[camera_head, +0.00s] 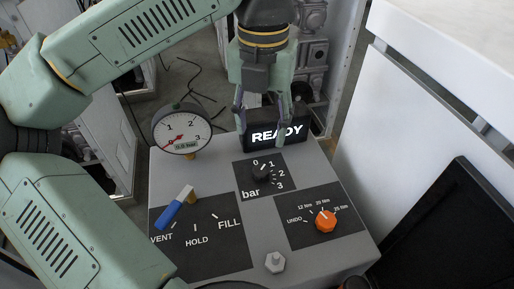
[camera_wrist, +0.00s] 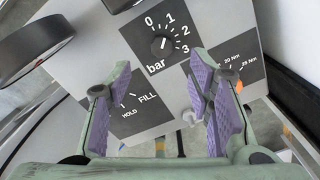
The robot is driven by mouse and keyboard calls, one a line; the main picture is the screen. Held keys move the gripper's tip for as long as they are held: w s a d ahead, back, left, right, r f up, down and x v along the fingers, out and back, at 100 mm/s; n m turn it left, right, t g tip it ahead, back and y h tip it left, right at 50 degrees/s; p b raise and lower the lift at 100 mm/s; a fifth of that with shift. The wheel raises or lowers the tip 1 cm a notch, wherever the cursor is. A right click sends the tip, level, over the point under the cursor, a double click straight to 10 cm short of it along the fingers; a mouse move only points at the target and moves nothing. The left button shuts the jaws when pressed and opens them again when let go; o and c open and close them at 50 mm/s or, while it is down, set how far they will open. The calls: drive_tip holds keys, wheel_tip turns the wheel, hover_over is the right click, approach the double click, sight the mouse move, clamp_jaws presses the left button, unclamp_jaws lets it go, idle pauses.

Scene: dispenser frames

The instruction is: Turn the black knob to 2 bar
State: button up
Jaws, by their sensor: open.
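The black knob (camera_head: 261,174) sits on a black plate marked 0, 1, 2, 3 and "bar" on the grey panel. It also shows at the top centre of the wrist view (camera_wrist: 161,44). I cannot tell its exact setting. My gripper (camera_head: 263,117) is open and empty, pointing down in front of the READY display in the head view. In the wrist view my gripper (camera_wrist: 158,80) has its purple-padded fingers spread apart, with the knob beyond the gap between them. The fingers do not touch the knob.
A round gauge (camera_head: 182,134) stands at the panel's back left, its red needle low on the left. A READY display (camera_head: 276,136) stands behind the knob. A blue-handled lever (camera_head: 175,209), an orange knob (camera_head: 325,221) and a grey hex knob (camera_head: 275,262) are on the panel.

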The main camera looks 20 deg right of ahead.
sight(261, 168)
drive_tip(key=f+p, duration=0.1)
drive_tip(key=f, duration=0.9)
drive_tip(key=shift+s, duration=0.2)
drive_tip(key=shift+c, duration=0.2)
clamp_jaws()
